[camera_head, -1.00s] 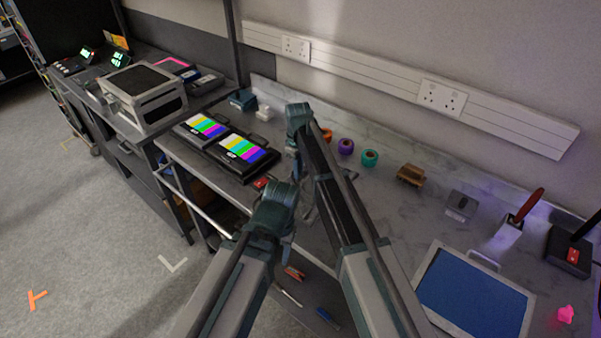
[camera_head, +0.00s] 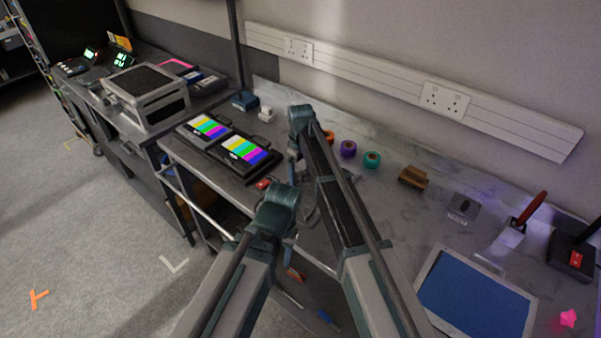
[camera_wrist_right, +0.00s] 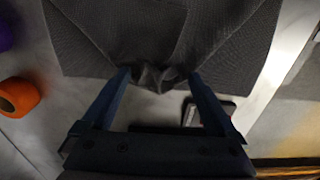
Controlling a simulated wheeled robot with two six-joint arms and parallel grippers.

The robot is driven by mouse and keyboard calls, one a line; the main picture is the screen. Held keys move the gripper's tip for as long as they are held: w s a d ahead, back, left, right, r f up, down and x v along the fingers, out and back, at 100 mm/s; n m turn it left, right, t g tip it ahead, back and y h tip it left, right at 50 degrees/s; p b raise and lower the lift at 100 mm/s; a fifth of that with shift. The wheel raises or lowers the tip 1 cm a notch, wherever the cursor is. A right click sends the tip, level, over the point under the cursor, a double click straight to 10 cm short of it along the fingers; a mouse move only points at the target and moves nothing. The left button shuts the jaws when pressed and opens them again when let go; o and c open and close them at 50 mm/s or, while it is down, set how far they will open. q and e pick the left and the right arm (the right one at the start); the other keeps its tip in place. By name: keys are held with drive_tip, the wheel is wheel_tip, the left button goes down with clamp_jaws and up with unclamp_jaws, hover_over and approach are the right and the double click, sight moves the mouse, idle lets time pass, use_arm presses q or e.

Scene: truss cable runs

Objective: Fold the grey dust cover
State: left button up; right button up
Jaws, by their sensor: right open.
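The grey dust cover (camera_wrist_right: 225,45) fills the top of the right wrist view. It is a dark ribbed cloth lying on a pale surface, with a fold line across it and a bunched edge (camera_wrist_right: 158,76) at its near side. My right gripper (camera_wrist_right: 160,82) is open, with one finger on each side of this bunched edge. I cannot tell whether the fingers touch the cloth. In the head view my two arms hide the cover, and the right gripper is mostly hidden behind its own arm. My left arm shows, but its fingers do not.
Two screens with colour bars (camera_head: 244,150) lie on the bench left of my arms. Tape rolls (camera_head: 348,149), a brown block (camera_head: 413,177) and a blue-topped panel (camera_head: 474,294) lie to the right. An orange roll (camera_wrist_right: 20,97) is left in the wrist view.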

drive_tip(key=shift+o, duration=0.2)
drive_tip(key=shift+w+a, duration=0.1)
drive_tip(key=shift+w+a, duration=0.75)
drive_tip(key=shift+a, duration=0.1)
drive_tip(key=shift+s+d, duration=0.1)
drive_tip(key=shift+s, duration=0.05)
drive_tip(key=shift+r+p, duration=0.25)
drive_tip(key=shift+p, duration=0.05)
wheel_tip(320, 180, up, 9)
drive_tip(key=p, duration=0.8)
drive_tip(key=shift+f, duration=0.2)
